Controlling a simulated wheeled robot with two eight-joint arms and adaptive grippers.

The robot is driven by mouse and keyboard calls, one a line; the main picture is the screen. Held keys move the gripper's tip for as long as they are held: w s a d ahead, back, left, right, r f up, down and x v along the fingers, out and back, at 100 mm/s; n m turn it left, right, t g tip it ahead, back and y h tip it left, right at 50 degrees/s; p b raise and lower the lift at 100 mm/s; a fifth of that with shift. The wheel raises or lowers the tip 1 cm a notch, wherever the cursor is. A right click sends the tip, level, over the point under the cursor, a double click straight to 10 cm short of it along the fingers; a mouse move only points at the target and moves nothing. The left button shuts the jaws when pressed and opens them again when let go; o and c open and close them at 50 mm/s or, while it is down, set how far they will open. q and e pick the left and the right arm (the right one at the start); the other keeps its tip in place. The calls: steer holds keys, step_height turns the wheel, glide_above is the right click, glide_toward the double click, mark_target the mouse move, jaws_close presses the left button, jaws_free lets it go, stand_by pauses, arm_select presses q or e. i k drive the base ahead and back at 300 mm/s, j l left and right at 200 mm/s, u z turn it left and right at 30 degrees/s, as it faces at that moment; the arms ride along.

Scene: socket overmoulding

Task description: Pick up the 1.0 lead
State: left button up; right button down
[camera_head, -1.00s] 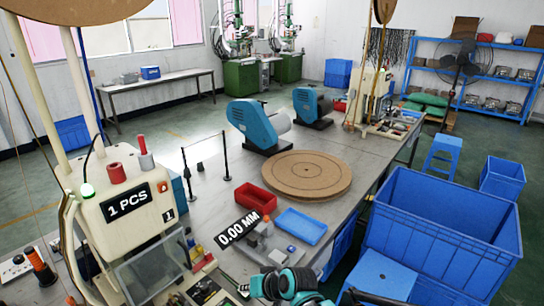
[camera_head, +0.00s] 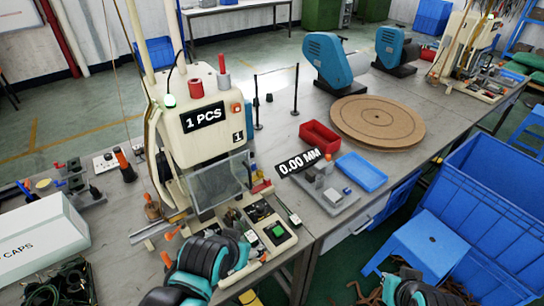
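No lead marked 1.0 can be made out. A tangle of dark leads (camera_head: 62,284) lies at the lower left corner, partly cut off by the picture edge; its markings are too small to read. My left arm, black and teal, rises from the bottom edge in front of the moulding machine (camera_head: 205,128); its gripper does not show. My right arm shows only as a teal and black piece at the bottom edge, right of the bench, and its gripper does not show either.
A white box marked CAPS (camera_head: 40,240) stands beside the leads. A red tray (camera_head: 320,141), a blue tray (camera_head: 362,172) and a round wooden turntable (camera_head: 378,122) sit on the bench. A blue stool (camera_head: 425,243) and a large blue crate (camera_head: 490,205) stand at the right.

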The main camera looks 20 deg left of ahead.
mark_target(250, 238)
steer(key=u, duration=0.85)
